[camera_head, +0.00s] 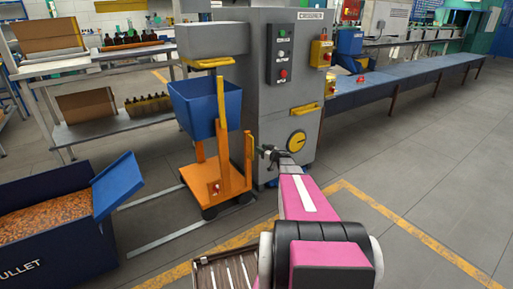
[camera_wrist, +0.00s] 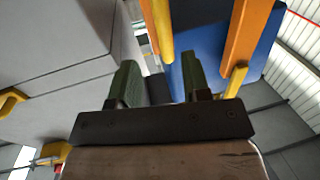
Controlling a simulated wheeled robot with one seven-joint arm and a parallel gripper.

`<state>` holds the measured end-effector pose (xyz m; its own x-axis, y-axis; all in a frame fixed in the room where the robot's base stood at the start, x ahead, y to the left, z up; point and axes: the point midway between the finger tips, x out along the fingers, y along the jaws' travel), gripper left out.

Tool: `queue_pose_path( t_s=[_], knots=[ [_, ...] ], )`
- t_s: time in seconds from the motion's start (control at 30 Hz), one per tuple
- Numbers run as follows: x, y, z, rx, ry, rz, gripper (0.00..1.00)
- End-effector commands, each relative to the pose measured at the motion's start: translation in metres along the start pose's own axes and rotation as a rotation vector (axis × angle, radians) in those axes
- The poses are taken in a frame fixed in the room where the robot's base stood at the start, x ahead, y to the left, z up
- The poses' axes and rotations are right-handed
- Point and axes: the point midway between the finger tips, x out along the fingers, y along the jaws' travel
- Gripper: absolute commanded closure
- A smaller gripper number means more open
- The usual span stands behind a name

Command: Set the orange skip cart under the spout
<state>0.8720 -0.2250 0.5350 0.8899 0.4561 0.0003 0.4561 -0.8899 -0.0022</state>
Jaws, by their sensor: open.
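The orange skip cart (camera_head: 212,183) stands upright on the floor against the grey crusher machine (camera_head: 262,100), carrying a blue skip (camera_head: 195,110). The spout (camera_head: 205,63), a grey overhang with a yellow lip, is above the skip in the head view; exact alignment cannot be told. My gripper (camera_head: 268,152) is open and empty, just right of the cart's upright posts. In the wrist view, my open gripper's green fingers (camera_wrist: 160,82) point towards the blue skip (camera_wrist: 207,62) and orange posts (camera_wrist: 242,35). A yellow bar (camera_wrist: 236,80) lies beside the right finger, apparently apart from it.
Pale floor rails (camera_head: 165,238) run to the cart's base. A blue bin (camera_head: 55,245) of orange-brown pieces, its flap open, stands at left. Shelves (camera_head: 100,60) with bottles are behind. A yellow floor line (camera_head: 400,235) crosses the clear floor at right.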

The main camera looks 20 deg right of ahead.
Motion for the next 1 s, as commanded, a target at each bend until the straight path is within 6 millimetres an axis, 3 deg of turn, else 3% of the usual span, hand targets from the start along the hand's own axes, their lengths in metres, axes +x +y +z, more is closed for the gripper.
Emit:
queue_pose_path(
  t_s=[0.1, 0.23, 0.77, 1.0],
  knots=[
    [-0.022, 0.000, -0.001, -0.001, -0.001, 0.003, 0.56],
    [-0.032, 0.000, -0.001, -0.001, 0.000, 0.001, 0.56],
    [-0.033, -0.001, -0.002, -0.003, -0.002, 0.013, 0.56],
    [-0.032, -0.014, -0.023, -0.029, -0.043, 0.206, 0.56]
  ],
)
